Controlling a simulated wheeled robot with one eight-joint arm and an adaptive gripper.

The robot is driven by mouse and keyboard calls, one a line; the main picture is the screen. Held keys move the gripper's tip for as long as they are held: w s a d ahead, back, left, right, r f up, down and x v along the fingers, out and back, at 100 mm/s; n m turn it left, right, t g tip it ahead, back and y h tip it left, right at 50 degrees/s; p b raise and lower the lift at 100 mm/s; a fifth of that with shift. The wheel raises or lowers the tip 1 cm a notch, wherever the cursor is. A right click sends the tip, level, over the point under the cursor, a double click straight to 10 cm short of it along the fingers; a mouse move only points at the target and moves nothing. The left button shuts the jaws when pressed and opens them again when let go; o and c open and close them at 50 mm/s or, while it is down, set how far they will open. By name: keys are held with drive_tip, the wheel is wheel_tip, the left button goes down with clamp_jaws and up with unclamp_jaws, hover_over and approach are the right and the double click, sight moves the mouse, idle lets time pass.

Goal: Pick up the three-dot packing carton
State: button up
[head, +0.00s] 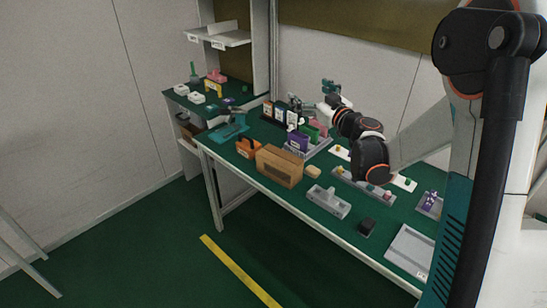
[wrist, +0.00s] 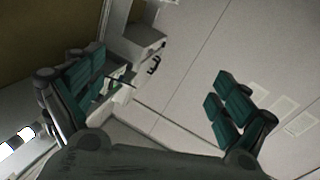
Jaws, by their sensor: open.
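My gripper (head: 317,97) is held above the back of the green bench in the head view. In the wrist view its teal finger pads (wrist: 157,92) are wide apart with nothing between them. Several upright dark cartons with pale labels (head: 281,111) stand in a row at the back, just left of and below my gripper. Purple, green and pink boxes (head: 313,132) stand in a grey tray in front of it. Dot marks are too small to read, so I cannot tell which is the three-dot packing carton. My gripper partly hides the row's right end.
A brown open-looking box (head: 279,166) and an orange holder (head: 247,147) sit near the bench's front left. Grey fixtures (head: 328,201), a black block (head: 366,227) and an empty tray (head: 411,251) lie rightward. A shelf unit (head: 220,38) stands behind left.

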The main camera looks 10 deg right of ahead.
wheel_tip(320, 180, down, 14)
drive_tip(key=n+g+y, duration=0.2)
drive_tip(key=g+y, duration=0.1)
drive_tip(key=g, duration=0.1)
drive_tip(key=g+p, duration=0.1)
drive_tip(key=g, duration=0.2)
approach(281, 157)
drive_tip(key=b+x, duration=0.1)
drive_tip(key=x, duration=0.4)
drive_tip(key=shift+s+a+r+b, duration=0.1)
drive_tip(key=shift+a+r+b, duration=0.05)
drive_tip(key=shift+b, duration=0.2)
drive_tip(key=shift+b+x, duration=1.25)
drive_tip(key=shift+x, duration=1.75)
drive_tip(key=shift+s, duration=0.1)
drive_tip(key=c, duration=1.5)
